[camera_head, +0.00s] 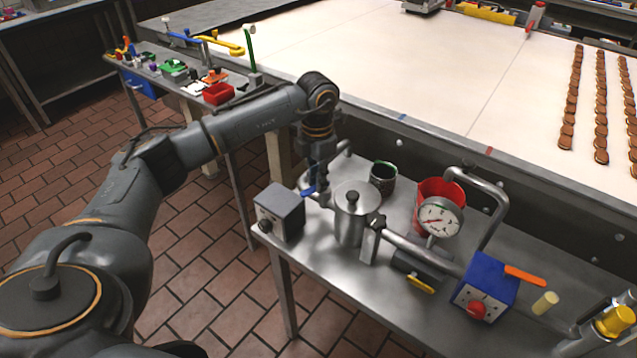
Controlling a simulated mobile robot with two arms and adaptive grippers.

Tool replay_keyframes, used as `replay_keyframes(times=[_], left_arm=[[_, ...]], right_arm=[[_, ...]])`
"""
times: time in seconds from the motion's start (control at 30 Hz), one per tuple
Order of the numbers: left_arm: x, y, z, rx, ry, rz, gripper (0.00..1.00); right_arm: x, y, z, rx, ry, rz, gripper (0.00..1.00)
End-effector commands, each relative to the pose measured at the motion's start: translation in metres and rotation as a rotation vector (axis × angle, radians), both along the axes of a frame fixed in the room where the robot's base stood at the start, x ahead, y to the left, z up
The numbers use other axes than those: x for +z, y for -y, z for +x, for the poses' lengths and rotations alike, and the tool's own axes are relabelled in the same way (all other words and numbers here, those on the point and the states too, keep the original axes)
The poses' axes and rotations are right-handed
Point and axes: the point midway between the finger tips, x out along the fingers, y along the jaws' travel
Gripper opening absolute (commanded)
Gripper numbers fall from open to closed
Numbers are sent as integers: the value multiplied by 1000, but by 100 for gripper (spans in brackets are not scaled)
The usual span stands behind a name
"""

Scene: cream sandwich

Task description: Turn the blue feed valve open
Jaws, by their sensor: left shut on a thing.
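The blue feed valve (309,191) shows as a small blue handle on the pipework at the back left of the steel side table (330,300). My left gripper (319,188) points down from above and is shut on the blue handle. The fingers hide part of the handle, and I cannot tell its exact angle. My right gripper is not in view.
A steel canister (350,228), a grey box (280,212), a dark cup (383,175), a red bucket (428,188), a pressure gauge (440,218) and a blue box (484,282) crowd the table. A conveyor (400,60) with biscuit rows lies behind.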

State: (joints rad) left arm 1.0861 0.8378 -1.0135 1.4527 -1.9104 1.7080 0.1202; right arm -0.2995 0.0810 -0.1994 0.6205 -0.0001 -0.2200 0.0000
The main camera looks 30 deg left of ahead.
Motion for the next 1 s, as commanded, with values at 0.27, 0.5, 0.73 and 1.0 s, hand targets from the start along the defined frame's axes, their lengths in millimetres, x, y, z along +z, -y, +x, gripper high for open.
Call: replay_keyframes(times=[0.27, 0.5, 0.73, 1.0], left_arm=[[-1, -6, 4, -261, 3, 2, 0], [-1, -10, 8, -487, 4, 0, 0], [0, -13, 12, -707, 4, 1, 0], [1, -14, 17, -945, 4, 1, 0]], right_arm=[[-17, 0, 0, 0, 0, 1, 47], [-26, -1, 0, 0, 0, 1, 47], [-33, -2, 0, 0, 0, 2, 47], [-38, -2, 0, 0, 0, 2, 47]])
